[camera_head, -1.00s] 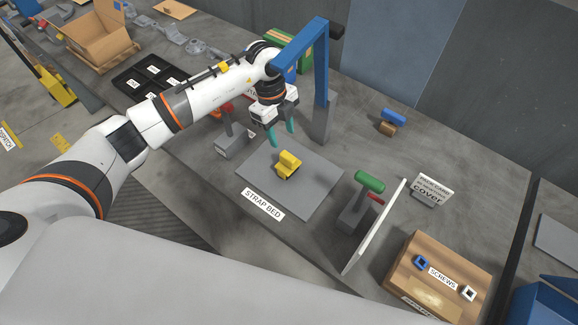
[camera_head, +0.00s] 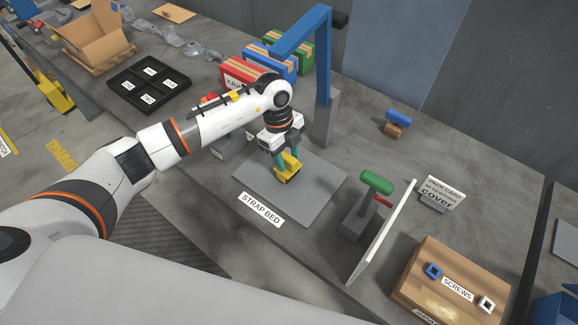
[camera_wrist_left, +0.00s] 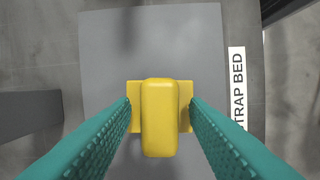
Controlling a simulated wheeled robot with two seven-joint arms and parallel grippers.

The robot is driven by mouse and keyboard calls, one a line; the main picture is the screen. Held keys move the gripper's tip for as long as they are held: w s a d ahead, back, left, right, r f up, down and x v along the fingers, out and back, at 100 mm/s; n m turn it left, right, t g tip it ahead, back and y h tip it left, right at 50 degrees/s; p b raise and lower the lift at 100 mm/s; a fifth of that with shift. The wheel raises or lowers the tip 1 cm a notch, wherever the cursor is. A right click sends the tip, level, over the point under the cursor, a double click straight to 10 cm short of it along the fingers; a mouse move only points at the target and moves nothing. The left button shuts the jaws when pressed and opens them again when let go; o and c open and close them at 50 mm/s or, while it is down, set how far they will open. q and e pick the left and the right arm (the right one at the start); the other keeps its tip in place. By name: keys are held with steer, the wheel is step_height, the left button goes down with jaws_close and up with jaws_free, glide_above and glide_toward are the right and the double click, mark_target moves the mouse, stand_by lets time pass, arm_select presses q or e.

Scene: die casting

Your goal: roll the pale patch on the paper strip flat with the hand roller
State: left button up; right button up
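My left gripper (camera_head: 283,160) is over the grey plate labelled STRAP BED (camera_head: 310,205), with its teal fingers on either side of a yellow block (camera_head: 289,170). In the left wrist view, the yellow block (camera_wrist_left: 160,118) has a raised middle and lower side ledges. I cannot make out a paper strip or pale patch on the plate. My right gripper is not in view.
A white upright panel (camera_head: 384,235) stands right of the green-handled tool. A wooden box labelled SCREWS (camera_head: 470,266) is at lower right. A blue post (camera_head: 323,70) with an overhead arm rises behind my gripper. Coloured boxes (camera_head: 270,65) and a black tray (camera_head: 150,85) are farther back.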

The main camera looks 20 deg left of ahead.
arm_select(q)
jaws_close()
steer(key=shift+r+p, duration=2.65)
steer(key=shift+r, duration=0.45)
steer(key=shift+f, duration=0.1)
